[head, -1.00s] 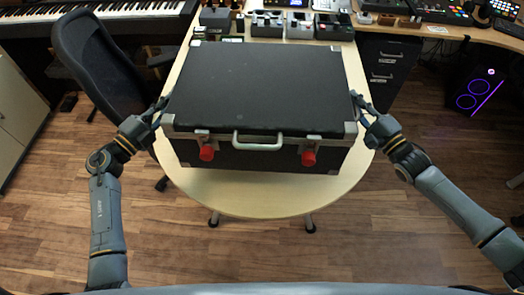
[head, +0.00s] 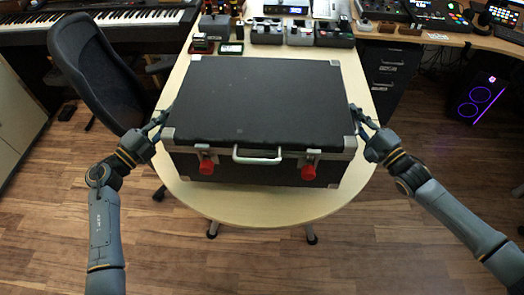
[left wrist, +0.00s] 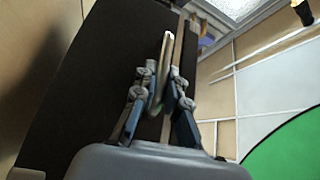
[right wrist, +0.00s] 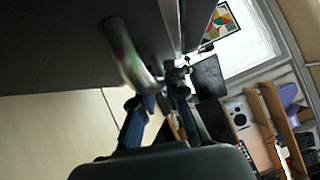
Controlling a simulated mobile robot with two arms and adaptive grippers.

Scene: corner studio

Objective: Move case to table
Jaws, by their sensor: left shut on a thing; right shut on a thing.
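The black case (head: 258,100), with metal corners, a front handle and two red latches, is level over the near part of the light wooden table (head: 255,203). I cannot tell whether its underside touches the tabletop. The fingertips are partly hidden.
Several small devices (head: 270,32) stand on the table behind the case. A dark office chair (head: 100,75) is close at the left, near my left arm. A drawer unit (head: 385,72) and a glowing computer tower (head: 478,98) stand at the right. The table's near rim is bare.

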